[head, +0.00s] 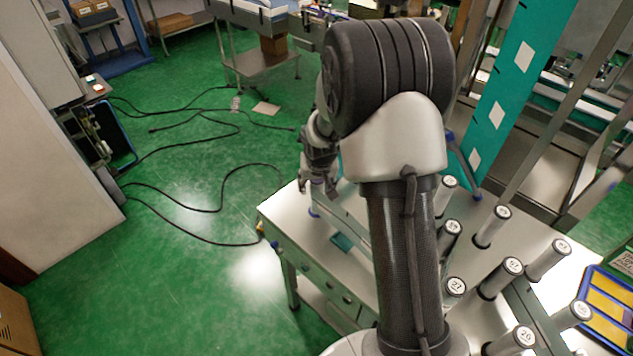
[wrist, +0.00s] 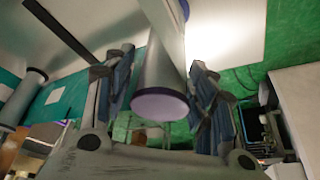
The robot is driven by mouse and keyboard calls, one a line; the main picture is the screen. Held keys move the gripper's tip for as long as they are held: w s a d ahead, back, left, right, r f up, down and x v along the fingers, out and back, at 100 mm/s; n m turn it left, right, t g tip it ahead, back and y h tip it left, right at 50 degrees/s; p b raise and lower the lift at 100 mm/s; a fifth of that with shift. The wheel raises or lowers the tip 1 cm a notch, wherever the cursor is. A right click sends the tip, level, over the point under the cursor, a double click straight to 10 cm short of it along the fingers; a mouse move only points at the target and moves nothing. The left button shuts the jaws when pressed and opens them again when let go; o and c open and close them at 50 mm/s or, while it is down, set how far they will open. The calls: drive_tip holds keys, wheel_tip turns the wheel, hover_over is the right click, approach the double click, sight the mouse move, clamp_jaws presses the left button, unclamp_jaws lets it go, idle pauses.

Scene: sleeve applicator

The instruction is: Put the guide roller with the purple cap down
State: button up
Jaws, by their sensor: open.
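The guide roller with the purple cap (wrist: 160,106) is a grey cylinder that shows between my fingers in the wrist view. A blue-purple ring rims its far end, at the pale tabletop. In the head view its lower part (head: 316,200) stands near the table's left corner, apparently upright, with the blue ring at the tabletop. My gripper (head: 318,186) is around its upper part. In the wrist view my gripper (wrist: 150,72) is open, with one finger on each side of the roller. Contact with the fingers is hard to tell.
The white table (head: 300,226) holds several grey rollers with numbered tops (head: 502,212) on the right. A small teal block (head: 341,242) lies near the front edge. A blue and yellow tray (head: 606,322) is at the far right. Black cables (head: 222,196) cross the green floor.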

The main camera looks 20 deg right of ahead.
drive_tip(key=s+a+r+n+p, duration=0.1)
drive_tip(key=s+a+r+p, duration=0.15)
drive_tip(key=s+r, duration=0.7)
drive_tip(key=s+a+r+p, duration=0.1)
drive_tip(key=s+a+r, duration=0.4)
drive_tip(key=r, duration=0.8)
drive_tip(key=s+a+r+n, duration=0.1)
drive_tip(key=s+a, duration=0.1)
drive_tip(key=s, duration=0.7)
drive_tip(key=s+a+r+n+y, duration=0.1)
drive_tip(key=s+a+r, duration=0.1)
drive_tip(key=s, duration=0.7)
drive_tip(key=shift+r, duration=0.15)
drive_tip(key=shift+w, duration=0.1)
drive_tip(key=shift+c, duration=0.3)
